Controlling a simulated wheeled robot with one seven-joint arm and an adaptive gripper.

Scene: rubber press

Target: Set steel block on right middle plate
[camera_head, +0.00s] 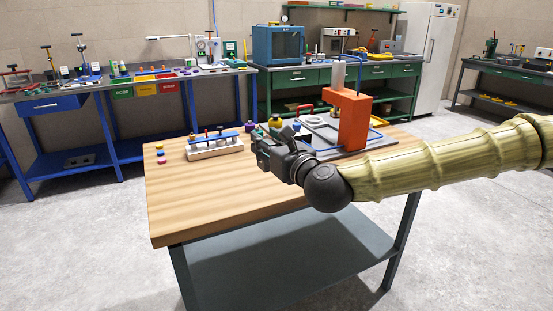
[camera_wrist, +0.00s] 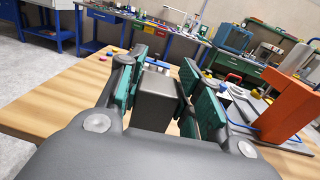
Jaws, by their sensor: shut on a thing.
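My gripper (camera_wrist: 160,84) is shut on the steel block (camera_wrist: 158,98), a grey block held between the teal finger pads in the wrist view. In the head view my gripper (camera_head: 268,151) is above the wooden table, left of the orange press (camera_head: 352,120); I cannot make out the block there. The press also shows at the right of the wrist view (camera_wrist: 283,105). It stands on a grey base (camera_head: 352,153) with round and flat parts on it. My gripper and arm hide part of this base, and I cannot tell which part is the right middle plate.
A pale rack (camera_head: 215,149) with upright pieces and a blue bar stands on the wooden table (camera_head: 195,205), left of my gripper. Small coloured pieces (camera_head: 160,153) lie at the table's left edge. A red handle (camera_head: 305,107) is left of the press. The front left tabletop is clear.

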